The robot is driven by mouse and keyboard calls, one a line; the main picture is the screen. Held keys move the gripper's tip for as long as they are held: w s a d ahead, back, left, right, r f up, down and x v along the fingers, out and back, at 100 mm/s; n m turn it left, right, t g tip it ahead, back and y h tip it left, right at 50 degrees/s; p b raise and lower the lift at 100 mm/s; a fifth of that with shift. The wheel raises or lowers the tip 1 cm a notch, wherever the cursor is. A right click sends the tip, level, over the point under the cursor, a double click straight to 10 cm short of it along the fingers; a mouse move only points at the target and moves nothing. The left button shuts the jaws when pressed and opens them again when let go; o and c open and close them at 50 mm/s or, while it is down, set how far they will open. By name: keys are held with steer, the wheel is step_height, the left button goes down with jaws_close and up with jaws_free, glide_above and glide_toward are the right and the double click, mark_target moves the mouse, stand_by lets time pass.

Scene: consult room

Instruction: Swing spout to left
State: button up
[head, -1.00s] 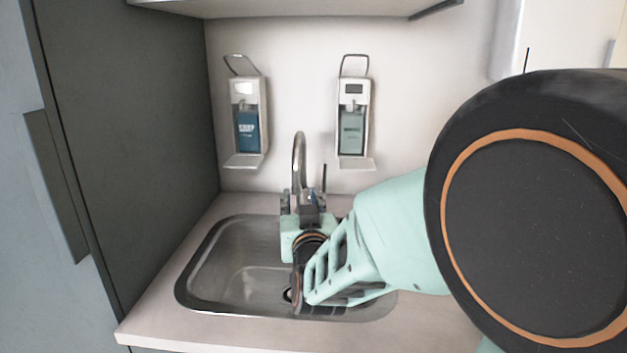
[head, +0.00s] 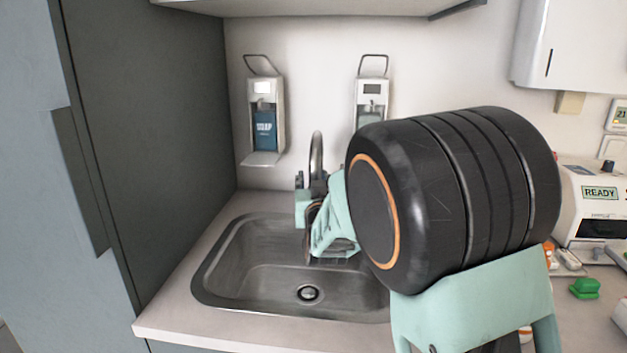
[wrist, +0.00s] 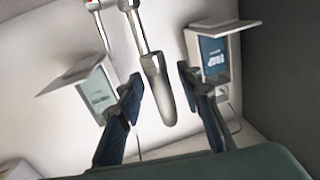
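The faucet's curved metal spout (head: 316,150) rises behind the sink (head: 225,289). My gripper (head: 302,194) is at the faucet, just below the top of the spout's arch; my own arm hides much of it in the head view. In the wrist view, the end of the spout (wrist: 158,92) sits between the two dark fingers of my gripper (wrist: 157,80). The fingers are apart, with a visible gap on the right side of the spout. The left finger is close to the spout; I cannot tell whether it touches. The faucet's base is hidden in the head view.
A soap dispenser (head: 265,115) hangs on the wall left of the faucet, and a second dispenser (head: 371,95) hangs to the right, partly hidden by my arm. A dark cabinet side (head: 150,130) bounds the left. A white device (head: 598,212) stands on the right counter.

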jaws_close()
